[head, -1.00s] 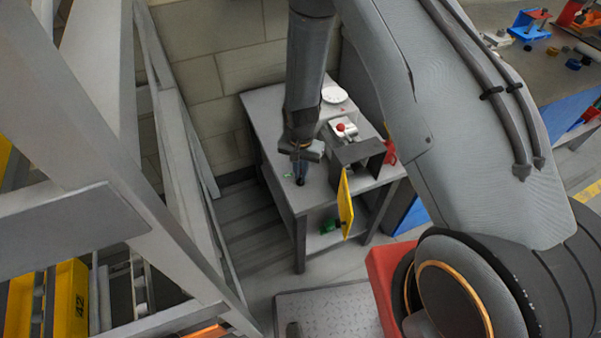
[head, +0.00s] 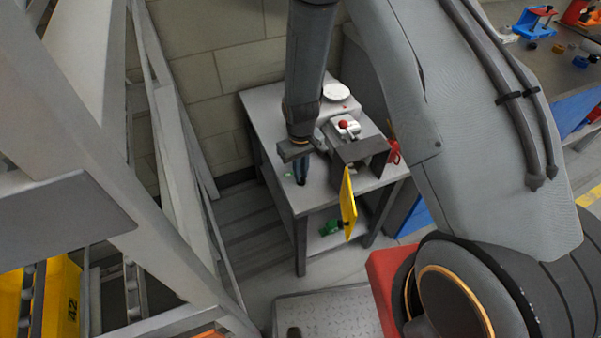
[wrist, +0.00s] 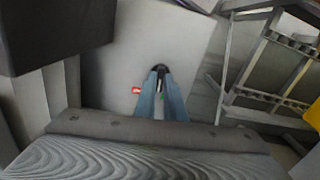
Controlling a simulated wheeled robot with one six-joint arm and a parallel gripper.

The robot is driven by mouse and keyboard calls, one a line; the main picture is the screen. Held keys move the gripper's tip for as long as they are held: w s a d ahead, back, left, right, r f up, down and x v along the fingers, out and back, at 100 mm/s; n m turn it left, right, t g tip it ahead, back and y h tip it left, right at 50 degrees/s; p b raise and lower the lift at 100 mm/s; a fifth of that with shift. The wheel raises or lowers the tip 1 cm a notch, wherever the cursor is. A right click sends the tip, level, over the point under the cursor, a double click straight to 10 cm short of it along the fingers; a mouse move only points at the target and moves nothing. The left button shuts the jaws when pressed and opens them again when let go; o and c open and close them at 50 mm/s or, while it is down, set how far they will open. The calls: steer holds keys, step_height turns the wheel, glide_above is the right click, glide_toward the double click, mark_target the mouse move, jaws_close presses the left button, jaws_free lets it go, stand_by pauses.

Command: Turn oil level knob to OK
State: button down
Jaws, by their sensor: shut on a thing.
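The oil level knob (wrist: 161,67) is a small dark knob on the grey top of a bench (head: 262,105). In the wrist view it shows at the tips of my gripper's two blue fingers. My gripper (head: 302,180) points down at the near left part of the bench top and is shut on the knob. A red mark (wrist: 136,90) lies left of the fingers in the wrist view. A green mark (head: 287,174) shows beside the knob in the head view. The fingers hide much of the knob, so I cannot tell its pointer's direction.
Right of my gripper stand a dark box (head: 362,150) with a hanging yellow panel (head: 348,205) and a red-tipped lever (head: 344,125). A white disc (head: 336,92) lies behind. A grey frame (head: 150,240) rises at the left.

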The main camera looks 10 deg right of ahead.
steer(key=n+b, duration=0.1)
steer(key=n, duration=0.3)
steer(key=shift+a+n, duration=0.1)
steer(key=shift+n, duration=0.2)
steer(key=shift+n+b, duration=0.3)
steer(key=shift+n, duration=1.2)
steer(key=c, duration=1.8)
jaws_free()
steer(key=shift+s, duration=0.1)
steer(key=shift+c, duration=0.2)
steer(key=shift+r+b, duration=0.75)
steer(key=shift+r, duration=3.15)
